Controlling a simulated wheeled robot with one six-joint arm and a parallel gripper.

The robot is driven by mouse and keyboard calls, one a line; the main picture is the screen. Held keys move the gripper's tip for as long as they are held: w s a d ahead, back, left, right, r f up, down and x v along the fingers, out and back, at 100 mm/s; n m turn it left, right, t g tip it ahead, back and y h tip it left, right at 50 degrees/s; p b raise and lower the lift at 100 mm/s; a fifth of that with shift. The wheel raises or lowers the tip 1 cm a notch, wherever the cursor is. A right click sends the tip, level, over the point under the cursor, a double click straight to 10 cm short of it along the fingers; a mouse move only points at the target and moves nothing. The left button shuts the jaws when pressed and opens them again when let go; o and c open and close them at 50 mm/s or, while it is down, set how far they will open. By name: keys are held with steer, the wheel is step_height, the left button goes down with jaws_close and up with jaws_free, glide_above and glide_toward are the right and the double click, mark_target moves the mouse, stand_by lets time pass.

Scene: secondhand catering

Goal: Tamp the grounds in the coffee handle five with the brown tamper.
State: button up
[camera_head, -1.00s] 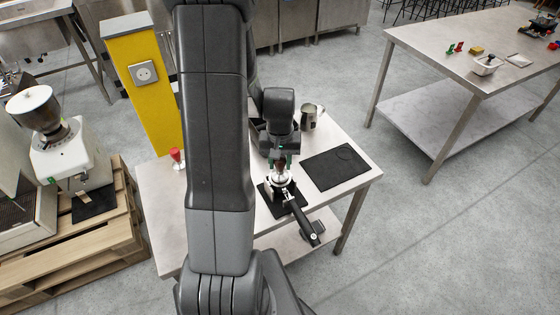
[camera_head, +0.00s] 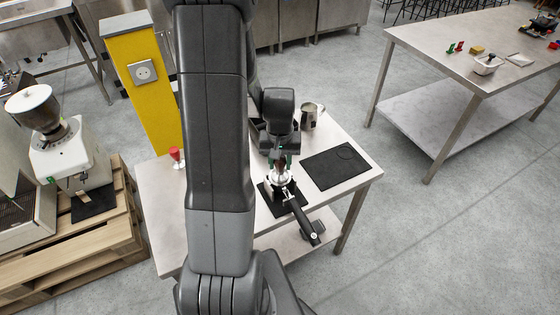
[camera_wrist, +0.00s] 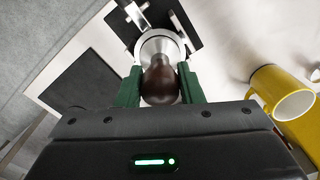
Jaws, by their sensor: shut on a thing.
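The brown tamper (camera_wrist: 160,80) is held upright between the green fingers of my gripper (camera_wrist: 160,88) in the wrist view. In the head view my gripper (camera_head: 281,163) is over the coffee handle (camera_head: 303,220), shut on the tamper's brown grip. The coffee handle's basket (camera_wrist: 161,42) shows as a round metal rim around the tamper's base, and it rests on a black mat (camera_head: 268,199). Its black grip points toward the near right, past the mat. The grounds are hidden under the tamper, and its depth in the basket cannot be told.
A metal pitcher (camera_head: 309,117) stands behind the gripper on the small table (camera_head: 350,148). A flat black mat (camera_head: 335,167) lies to the right. A red-handled tamper (camera_head: 176,157) stands at the left, beside my arm. A yellow cup (camera_wrist: 282,92) shows in the wrist view.

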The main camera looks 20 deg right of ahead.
steer(key=shift+f+b, duration=0.55)
steer(key=shift+f, duration=0.1)
stand_by(0.5)
steer(key=shift+r, duration=0.1)
steer(key=shift+r+p, duration=2.85)
steer(key=shift+r, duration=1.15)
steer(key=shift+f, duration=0.1)
